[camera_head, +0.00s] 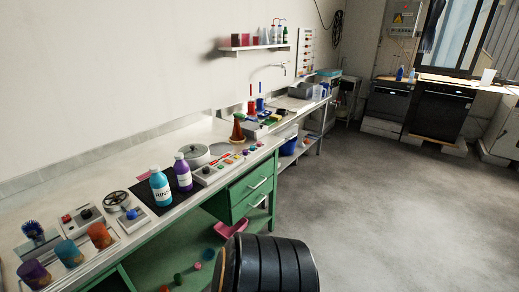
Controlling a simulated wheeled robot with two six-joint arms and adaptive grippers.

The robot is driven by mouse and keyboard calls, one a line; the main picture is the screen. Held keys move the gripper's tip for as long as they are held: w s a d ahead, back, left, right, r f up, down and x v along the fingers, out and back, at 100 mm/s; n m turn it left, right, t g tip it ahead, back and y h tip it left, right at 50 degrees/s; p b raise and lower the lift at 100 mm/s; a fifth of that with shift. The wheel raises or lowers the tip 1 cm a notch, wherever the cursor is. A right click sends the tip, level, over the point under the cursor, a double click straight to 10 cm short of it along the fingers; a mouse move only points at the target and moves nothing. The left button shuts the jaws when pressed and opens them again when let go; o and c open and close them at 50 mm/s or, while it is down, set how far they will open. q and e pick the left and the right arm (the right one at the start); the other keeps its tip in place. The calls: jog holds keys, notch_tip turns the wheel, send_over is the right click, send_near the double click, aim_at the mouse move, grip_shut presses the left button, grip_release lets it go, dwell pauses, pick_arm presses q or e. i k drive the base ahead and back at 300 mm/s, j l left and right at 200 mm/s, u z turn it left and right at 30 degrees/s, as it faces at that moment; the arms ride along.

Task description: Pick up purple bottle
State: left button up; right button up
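The purple bottle (183,173) stands upright on a black mat (147,191) on the workbench, at the left of the head view. It has a white cap and a pale label. A light blue bottle (160,188) stands close beside it on the left, also upright with a white cap. The blue bottle slightly overlaps the purple one's left side or nearly touches it; I cannot tell which. Neither of my grippers is in view.
The workbench (215,133) runs along the wall. A control panel (228,163) and a round metal pot (195,153) stand right of the bottles; several coloured cups (69,252) stand at the front left. A dark ribbed object (268,265) blocks the bottom centre. Floor is free at right.

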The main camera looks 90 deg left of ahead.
aim_at(182, 171)
jog(key=u, duration=0.45)
jog(key=j+u, duration=0.15)
jog(key=u, duration=0.8)
jog(key=i+u, duration=0.1)
jog(key=u, duration=0.4)
jog(key=j+u, duration=0.1)
jog(key=u, duration=0.35)
jog(key=i+u, duration=0.1)
jog(key=u, duration=0.4)
